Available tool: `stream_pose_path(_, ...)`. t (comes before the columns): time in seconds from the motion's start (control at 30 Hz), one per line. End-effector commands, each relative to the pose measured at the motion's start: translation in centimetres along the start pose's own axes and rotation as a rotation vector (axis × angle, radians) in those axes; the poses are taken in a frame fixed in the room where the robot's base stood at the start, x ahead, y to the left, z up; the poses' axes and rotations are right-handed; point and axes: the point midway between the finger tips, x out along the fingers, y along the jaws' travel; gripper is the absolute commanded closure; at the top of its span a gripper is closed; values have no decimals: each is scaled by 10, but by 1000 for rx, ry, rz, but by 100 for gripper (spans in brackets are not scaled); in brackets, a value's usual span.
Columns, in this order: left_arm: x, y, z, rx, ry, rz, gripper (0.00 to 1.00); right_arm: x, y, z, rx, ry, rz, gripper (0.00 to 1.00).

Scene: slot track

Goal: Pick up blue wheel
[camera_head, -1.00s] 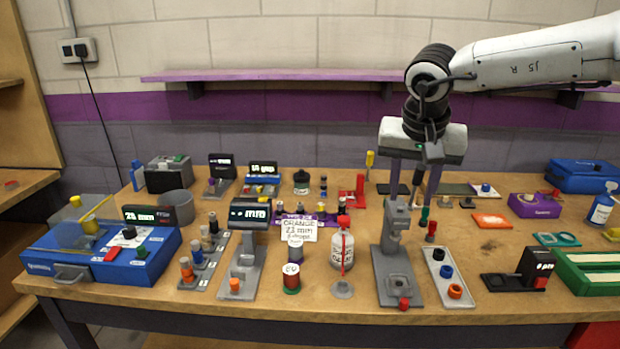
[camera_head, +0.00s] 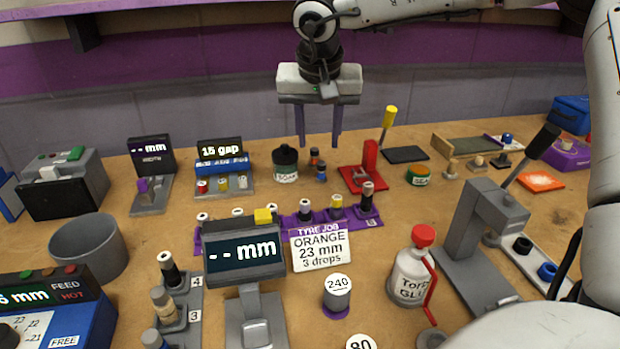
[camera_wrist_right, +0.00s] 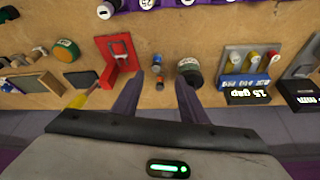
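A small blue wheel (camera_head: 321,173) stands upright on the back middle of the bench, beside a dark jar. A small orange wheel (camera_head: 314,155) stands close behind it. In the right wrist view the blue wheel (camera_wrist_right: 157,60) and orange wheel (camera_wrist_right: 159,83) appear between the finger lines. My right gripper (camera_head: 318,142) points down above and behind them, open and empty. Its two purple fingers also show apart in the right wrist view (camera_wrist_right: 159,82). Another blue ring (camera_head: 547,271) lies in a pale tray at the right. My left gripper is not in view.
The dark jar (camera_head: 285,165) is close on the left of the wheels, and a red stand (camera_head: 366,172) is on the right. A purple rack (camera_head: 375,221) with several pegs lies in front. A grey press (camera_head: 478,235) stands at the right.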

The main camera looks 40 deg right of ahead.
Motion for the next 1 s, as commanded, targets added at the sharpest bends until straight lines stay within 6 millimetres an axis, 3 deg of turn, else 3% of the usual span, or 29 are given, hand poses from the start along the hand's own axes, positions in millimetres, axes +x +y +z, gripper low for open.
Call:
stream_pose_path(0.3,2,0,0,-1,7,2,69,45,1,1,1,-1,2,61)
stream_pose_path(0.53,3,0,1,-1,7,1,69,63,4,2,2,-2,2,61)
stream_pose_path(0.77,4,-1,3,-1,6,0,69,97,9,2,2,-3,2,61)
stream_pose_path(1.0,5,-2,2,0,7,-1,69,105,8,1,1,0,-1,61)
